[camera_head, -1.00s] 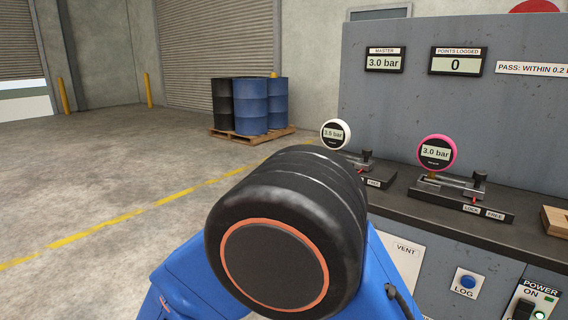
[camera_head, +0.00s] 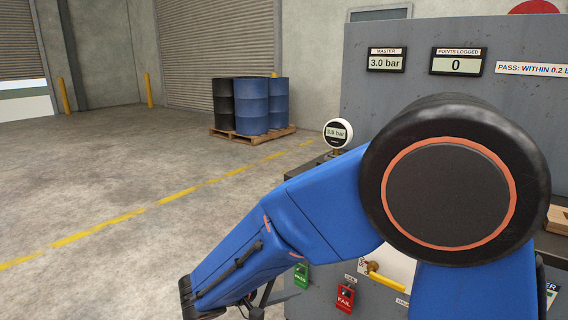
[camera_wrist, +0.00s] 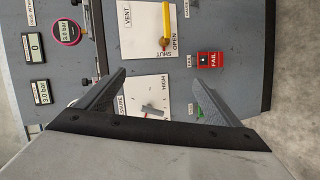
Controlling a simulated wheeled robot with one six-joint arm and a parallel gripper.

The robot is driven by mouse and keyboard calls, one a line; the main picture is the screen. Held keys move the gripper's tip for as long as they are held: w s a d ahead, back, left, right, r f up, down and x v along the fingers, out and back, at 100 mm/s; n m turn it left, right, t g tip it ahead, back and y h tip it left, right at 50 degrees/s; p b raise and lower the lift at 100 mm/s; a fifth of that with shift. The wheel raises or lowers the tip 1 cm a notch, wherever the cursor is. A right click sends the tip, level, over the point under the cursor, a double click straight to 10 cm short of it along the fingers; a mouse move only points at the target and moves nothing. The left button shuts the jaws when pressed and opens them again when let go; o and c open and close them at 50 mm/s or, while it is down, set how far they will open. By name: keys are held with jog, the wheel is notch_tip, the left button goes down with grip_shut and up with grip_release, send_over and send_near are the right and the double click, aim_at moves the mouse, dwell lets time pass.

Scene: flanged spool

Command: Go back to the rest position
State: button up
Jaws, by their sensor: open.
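My gripper (camera_wrist: 158,77) is open and empty in the wrist view, its two dark fingers spread in front of the panel's front face. A pressure dial (camera_wrist: 150,104) shows between the fingers, with nothing held. In the head view my blue arm bends across the right half and reaches down to the lower left. Its big black joint hides much of the bench.
A white gauge (camera_head: 337,133) stands on the bench; a pink gauge (camera_wrist: 66,32) shows in the wrist view. The yellow valve handle (camera_head: 386,279), green button (camera_head: 301,275) and red FAIL button (camera_head: 345,297) are on the front. Drums (camera_head: 251,105) stand behind open floor.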

jog(key=s+d+r+m+g+y, duration=0.1)
jog(key=s+d+g+y, duration=0.15)
jog(key=d, duration=0.65)
jog(key=s+d+r+m+g+y, duration=0.15)
jog(key=s+d+g, duration=0.25)
jog(key=d, duration=0.6)
jog(key=s+d+m+t+y, duration=0.1)
jog(key=s+d+y, duration=0.2)
jog(key=s, duration=0.3)
jog(key=s+d+r+m+t+y, duration=0.1)
jog(key=s+d+m+t+y, duration=0.1)
jog(key=s+y, duration=0.3)
jog(key=shift+s+d, duration=0.7)
jog(key=shift+s, duration=0.15)
dwell(0.5)
